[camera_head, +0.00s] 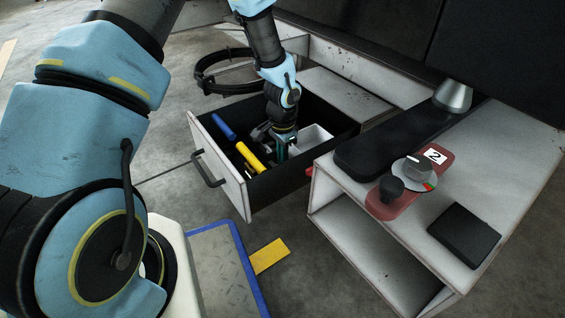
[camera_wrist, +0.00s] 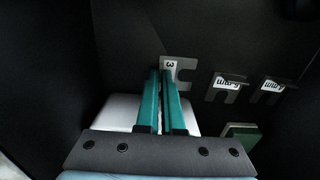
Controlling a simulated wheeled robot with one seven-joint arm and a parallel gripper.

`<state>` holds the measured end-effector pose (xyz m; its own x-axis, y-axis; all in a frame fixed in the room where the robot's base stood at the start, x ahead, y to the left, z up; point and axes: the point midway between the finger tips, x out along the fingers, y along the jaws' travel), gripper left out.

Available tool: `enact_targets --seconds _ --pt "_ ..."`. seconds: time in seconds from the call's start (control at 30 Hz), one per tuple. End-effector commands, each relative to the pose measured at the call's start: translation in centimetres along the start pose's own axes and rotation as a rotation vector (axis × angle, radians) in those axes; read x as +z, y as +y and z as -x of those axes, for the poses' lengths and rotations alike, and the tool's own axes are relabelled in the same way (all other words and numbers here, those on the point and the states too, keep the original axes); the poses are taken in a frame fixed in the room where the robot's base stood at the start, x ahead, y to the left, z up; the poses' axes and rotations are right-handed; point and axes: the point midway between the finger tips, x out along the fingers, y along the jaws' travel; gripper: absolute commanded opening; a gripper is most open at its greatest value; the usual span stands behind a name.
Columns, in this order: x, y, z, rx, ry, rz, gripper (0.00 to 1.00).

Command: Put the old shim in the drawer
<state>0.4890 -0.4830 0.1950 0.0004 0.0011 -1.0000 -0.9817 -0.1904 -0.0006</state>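The open drawer (camera_head: 228,169) holds my gripper (camera_head: 281,147), which points down inside it. In the wrist view my gripper (camera_wrist: 163,72) has its two teal fingers close together with a narrow gap. A grey notched shim (camera_wrist: 186,66) with a white tag reading 3 lies right at the fingertips. The fingers partly cover it, and I cannot tell whether they grip it. Two more grey notched shims with white lettered tags, a middle one (camera_wrist: 222,96) and a right one (camera_wrist: 268,97), lie on a dark surface to the right.
The drawer also holds a blue tool (camera_head: 224,126), a yellow tool (camera_head: 251,158) and a white bin (camera_head: 313,140). A cabinet (camera_head: 330,190) to the right carries a red control panel (camera_head: 386,207) with a knob and a black pad (camera_head: 464,235). A green block (camera_wrist: 242,135) sits near the fingers.

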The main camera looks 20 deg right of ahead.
Motion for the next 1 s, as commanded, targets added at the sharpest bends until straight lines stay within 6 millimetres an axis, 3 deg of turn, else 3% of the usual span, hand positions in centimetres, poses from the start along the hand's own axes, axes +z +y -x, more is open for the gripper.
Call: enact_targets --seconds 0.23,0.53,0.83,1.0 --pt "0.0 0.0 -0.2 0.0 0.0 0.0 0.0" --pt "0.0 0.0 -0.1 0.0 0.001 0.001 0.34" --pt "0.0 0.0 0.3 0.0 0.002 0.001 0.34" --pt "-0.1 -0.1 3.0 -0.001 0.003 0.002 0.34"
